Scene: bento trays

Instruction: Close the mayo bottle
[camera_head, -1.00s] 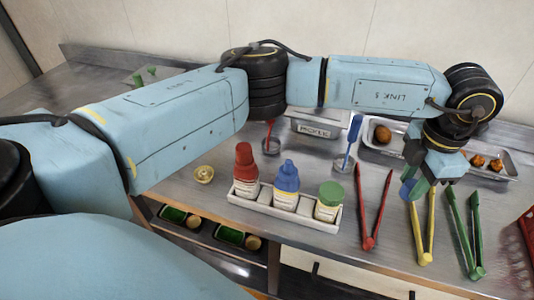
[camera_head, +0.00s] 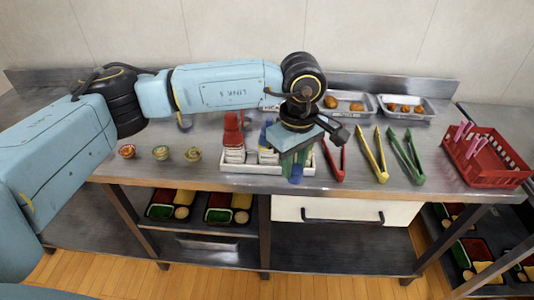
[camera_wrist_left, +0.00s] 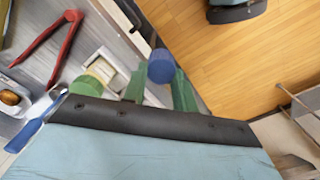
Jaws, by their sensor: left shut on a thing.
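The white caddy (camera_head: 235,168) holds a red-topped bottle (camera_head: 233,130) and a bottle with a blue top (camera_head: 268,135), largely behind my gripper. I cannot read which label is mayo. My left gripper (camera_head: 296,172) points down at the caddy's right end and is shut on a blue cap (camera_head: 296,179). In the left wrist view the round blue cap (camera_wrist_left: 161,66) sits between the green fingers, apart from the bottles. A green lid (camera_wrist_left: 88,85) shows beside them; in the head view its bottle is mostly hidden. My right gripper is out of view.
Red tongs (camera_head: 334,160), yellow tongs (camera_head: 374,155) and green tongs (camera_head: 406,157) lie right of the caddy. A red basket (camera_head: 485,165) stands at the far right. Small sauce cups (camera_head: 161,153) sit to the left, near the counter's front edge.

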